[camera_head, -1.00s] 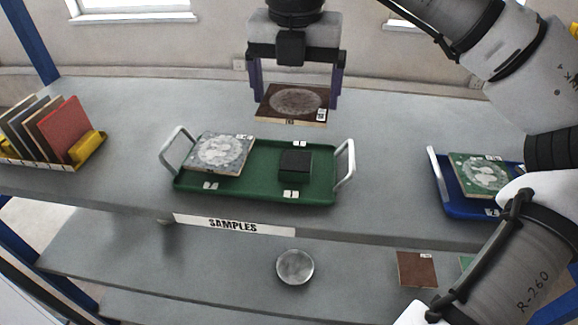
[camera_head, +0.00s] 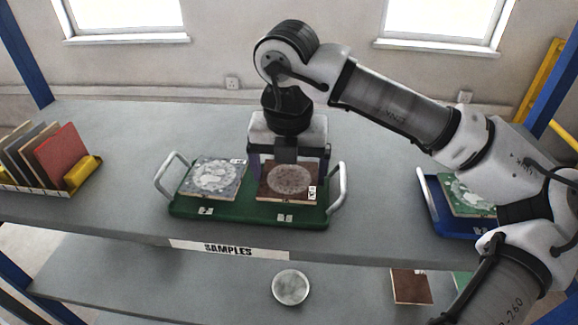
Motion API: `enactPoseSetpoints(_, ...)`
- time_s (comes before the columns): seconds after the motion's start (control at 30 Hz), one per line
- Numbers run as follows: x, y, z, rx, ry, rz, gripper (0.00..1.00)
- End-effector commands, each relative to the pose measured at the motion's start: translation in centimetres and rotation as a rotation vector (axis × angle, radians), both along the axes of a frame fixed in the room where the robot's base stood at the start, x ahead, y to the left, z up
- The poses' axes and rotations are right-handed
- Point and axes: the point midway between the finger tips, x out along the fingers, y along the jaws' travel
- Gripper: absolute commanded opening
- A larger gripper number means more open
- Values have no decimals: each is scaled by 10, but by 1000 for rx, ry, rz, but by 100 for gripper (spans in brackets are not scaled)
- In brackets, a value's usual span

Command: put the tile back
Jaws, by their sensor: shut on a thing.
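The brown tile (camera_head: 289,182) with a pale round pattern and a small white label is between the fingers of my gripper (camera_head: 288,180). My gripper is shut on it. The tile is over the right half of the green tray (camera_head: 240,213), roughly level. I cannot tell whether it touches the tray or the dark block seen there earlier, which is now hidden. A grey-blue tile (camera_head: 212,177) with a pale pattern lies on the left half of the tray, close beside the brown tile.
A blue tray (camera_head: 428,200) with a green tile (camera_head: 466,195) stands to the right, partly behind my arm. A rack of upright tiles (camera_head: 55,155) stands at the left. The lower shelf holds a round disc (camera_head: 291,287) and a brown tile (camera_head: 410,286).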

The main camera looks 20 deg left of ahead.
Motion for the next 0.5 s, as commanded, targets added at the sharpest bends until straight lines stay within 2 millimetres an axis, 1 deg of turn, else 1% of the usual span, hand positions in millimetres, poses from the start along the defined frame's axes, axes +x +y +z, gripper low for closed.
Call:
enactPoseSetpoints(0.13, 0, 0, -4, 0, 0, 0, 52)
enactPoseSetpoints(0.17, 0, 0, -4, 0, 0, 0, 92)
enactPoseSetpoints(0.2, 0, 0, -3, 0, 1, 0, 97)
enactPoseSetpoints(0.23, 0, 0, -3, 0, 1, 0, 100)
enactPoseSetpoints(0.5, 0, 0, -1, 0, 1, 0, 100)
